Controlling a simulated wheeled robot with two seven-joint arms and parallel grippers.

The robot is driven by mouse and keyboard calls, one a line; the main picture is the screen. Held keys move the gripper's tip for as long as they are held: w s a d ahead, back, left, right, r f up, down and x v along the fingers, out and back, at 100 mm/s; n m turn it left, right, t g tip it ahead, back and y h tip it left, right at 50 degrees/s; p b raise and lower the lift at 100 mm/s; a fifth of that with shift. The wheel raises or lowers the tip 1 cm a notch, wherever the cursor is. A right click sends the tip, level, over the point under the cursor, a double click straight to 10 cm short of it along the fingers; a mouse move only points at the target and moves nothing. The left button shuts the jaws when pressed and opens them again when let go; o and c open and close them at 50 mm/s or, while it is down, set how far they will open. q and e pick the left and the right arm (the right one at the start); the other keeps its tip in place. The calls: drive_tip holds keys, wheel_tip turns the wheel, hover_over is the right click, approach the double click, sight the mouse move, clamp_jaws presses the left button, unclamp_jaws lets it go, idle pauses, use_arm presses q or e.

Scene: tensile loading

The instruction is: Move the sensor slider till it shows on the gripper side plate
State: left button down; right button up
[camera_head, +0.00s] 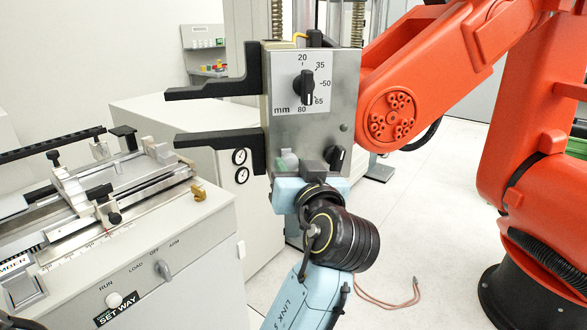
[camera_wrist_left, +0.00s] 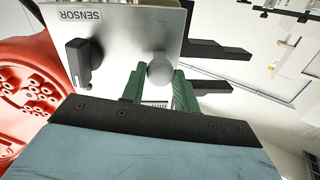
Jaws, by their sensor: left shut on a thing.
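The gripper side plate is the silver face (camera_head: 345,110) of the orange robot's tool head. In the left wrist view the same metal housing (camera_wrist_left: 120,45) carries an upside-down SENSOR label (camera_wrist_left: 80,15). My left gripper (camera_wrist_left: 158,88) has green fingers closed around a round grey slider knob (camera_wrist_left: 160,70) on this housing. In the head view my left gripper (camera_head: 288,165) is at the housing's lower edge, and the slider itself is mostly hidden there. A black knob (camera_wrist_left: 82,63) sits beside the label. My right gripper is not in view.
Two black jaws (camera_head: 212,90) stick out left from the housing. A dial panel (camera_head: 301,83), marked in mm, is on its front. The orange robot arm (camera_head: 440,70) fills the right. The testing machine (camera_head: 170,270) stands at left. Open floor (camera_head: 430,220) shows at right.

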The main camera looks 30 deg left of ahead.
use_arm(q)
drive_tip(key=shift+r, duration=0.3)
drive_tip(key=c, duration=1.1)
unclamp_jaws()
drive_tip(key=shift+o, duration=0.2)
drive_tip(key=b+v, duration=0.1)
drive_tip(key=v, duration=0.6)
drive_tip(key=shift+s+d, duration=0.15)
drive_tip(key=shift+d, duration=0.05)
